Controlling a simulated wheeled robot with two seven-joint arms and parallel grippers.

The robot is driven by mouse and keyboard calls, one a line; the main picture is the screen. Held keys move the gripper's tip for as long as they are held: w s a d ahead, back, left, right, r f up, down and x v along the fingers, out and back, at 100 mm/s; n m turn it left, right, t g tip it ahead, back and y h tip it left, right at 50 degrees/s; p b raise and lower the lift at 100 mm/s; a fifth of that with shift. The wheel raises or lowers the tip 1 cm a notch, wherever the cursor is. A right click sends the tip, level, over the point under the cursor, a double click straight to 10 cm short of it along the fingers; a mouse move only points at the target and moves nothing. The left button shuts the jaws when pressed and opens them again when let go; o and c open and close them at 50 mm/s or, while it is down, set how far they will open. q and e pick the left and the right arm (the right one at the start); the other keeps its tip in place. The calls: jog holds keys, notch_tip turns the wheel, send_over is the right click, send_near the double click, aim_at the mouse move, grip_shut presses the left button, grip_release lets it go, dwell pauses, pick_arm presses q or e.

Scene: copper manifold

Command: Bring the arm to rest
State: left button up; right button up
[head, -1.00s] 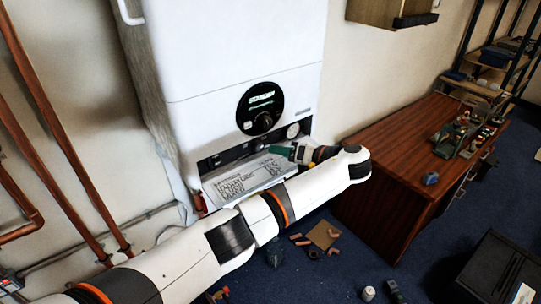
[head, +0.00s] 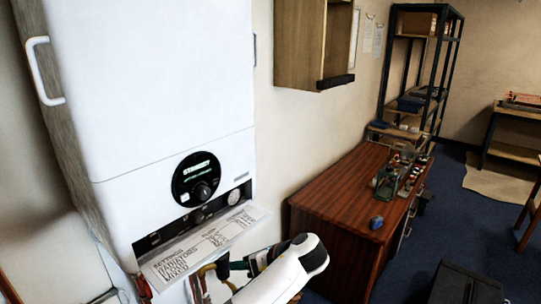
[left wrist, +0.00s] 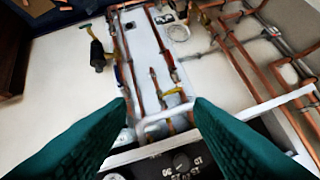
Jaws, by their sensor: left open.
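My left gripper (head: 222,268) shows at the bottom of the head view, below the fold-down label flap of the white boiler (head: 150,90). Its dark green fingers also fill the lower left wrist view (left wrist: 162,108), spread wide apart and open. No held object shows between them. A white bar (left wrist: 165,116) crosses the gap between the fingertips in that view; I cannot tell whether they touch it. My left forearm (head: 285,275) comes up from the bottom edge. My right gripper is not in view.
Copper pipes (left wrist: 128,75) with valves run beyond the fingers in the left wrist view. A wooden desk (head: 340,195) with small parts stands right of the boiler. A wall cabinet (head: 300,45) hangs above. A black case (head: 465,285) is on the blue floor.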

pick_arm(q)
jog(key=s+a+f+n+g+h, duration=0.1)
jog(key=s+a+f+n+h, duration=0.1)
jog(key=s+f+n+h, duration=0.4)
jog(key=s+a+f+n+g+h, duration=0.1)
jog(key=s+a+f+n, duration=0.1)
jog(key=s+f+n, duration=0.65)
jog(key=s+a+r+n+h, duration=0.1)
jog(key=s+a+n, duration=0.45)
jog(key=s, duration=0.45)
jog(key=s+a+r+n+h, duration=0.15)
jog(key=s+a+n, duration=0.35)
jog(key=s, duration=0.6)
notch_tip(320, 180, down, 33)
jog(key=s+d+n+g+b, duration=0.1)
jog(key=d+b, duration=0.1)
jog(key=b, duration=0.4)
jog(key=s+a+f+g+b, duration=0.1)
jog(key=s+a+f+b, duration=0.2)
jog(key=s+f, duration=1.3)
notch_tip(320, 180, down, 4)
jog(key=shift+s+b, duration=0.2)
jog(key=shift+b, duration=0.35)
